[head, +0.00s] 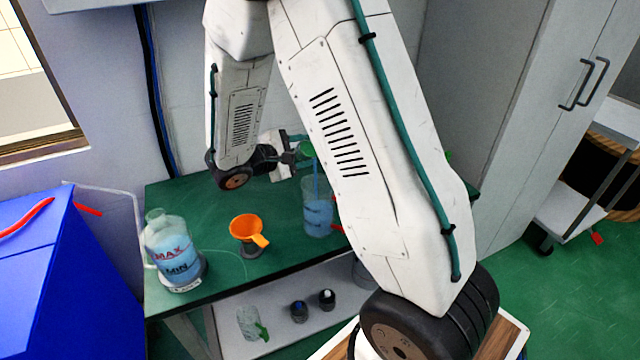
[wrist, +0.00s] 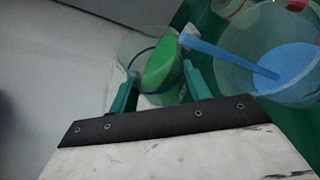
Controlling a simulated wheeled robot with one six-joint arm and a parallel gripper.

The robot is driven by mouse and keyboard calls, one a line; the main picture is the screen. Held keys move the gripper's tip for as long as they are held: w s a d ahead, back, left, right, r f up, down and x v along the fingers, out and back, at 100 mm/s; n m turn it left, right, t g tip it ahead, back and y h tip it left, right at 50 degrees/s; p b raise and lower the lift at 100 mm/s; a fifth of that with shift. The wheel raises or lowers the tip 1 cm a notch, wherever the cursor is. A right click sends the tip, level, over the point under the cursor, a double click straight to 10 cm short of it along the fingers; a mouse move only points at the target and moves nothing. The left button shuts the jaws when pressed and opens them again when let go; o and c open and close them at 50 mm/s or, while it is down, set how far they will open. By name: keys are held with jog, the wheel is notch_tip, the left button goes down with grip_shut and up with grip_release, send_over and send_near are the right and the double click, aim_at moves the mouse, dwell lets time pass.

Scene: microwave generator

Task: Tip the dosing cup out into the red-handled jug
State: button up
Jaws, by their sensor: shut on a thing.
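My gripper (wrist: 155,92) is shut on the dosing cup (wrist: 140,50), a clear cup with a blue line and green showing through it. In the head view the cup (head: 306,149) is tilted above the red-handled jug (head: 318,212). A blue stream (wrist: 230,56) runs from the cup's lip into the jug, which also shows in the wrist view (wrist: 260,85). The jug is clear, upright on the green bench, with blue liquid in it. Its red handle (head: 338,228) is partly hidden behind my arm. My gripper also shows in the head view (head: 299,156).
A clear vessel marked MAX and MIN (head: 170,248) stands on the bench's left (head: 200,200), holding blue liquid. An orange funnel (head: 247,228) stands between it and the jug. Below, a shelf (head: 275,335) holds small bottles and a green-handled vessel. A blue box (head: 60,280) is left.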

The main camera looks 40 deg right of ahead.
jog(key=shift+r+m, duration=0.25)
jog(key=shift+m, duration=0.15)
dwell(0.3)
jog(key=shift+f+m+t+h, duration=0.3)
jog(key=shift+f+m+h, duration=0.1)
jog(key=shift+m, duration=0.3)
dwell(0.7)
jog(key=shift+r+m+t+h, duration=0.3)
jog(key=shift+r+m, duration=0.15)
jog(key=shift+m, duration=0.15)
dwell(0.7)
jog(key=shift+s+a+r+m+h, duration=0.15)
jog(key=shift+s+r+m+h, duration=0.2)
jog(key=shift+s+m, duration=0.35)
dwell(0.6)
jog(key=shift+s+a+r+m+h, duration=0.15)
jog(key=shift+r+m+h, duration=0.3)
jog(key=shift+m, duration=0.65)
dwell(0.8)
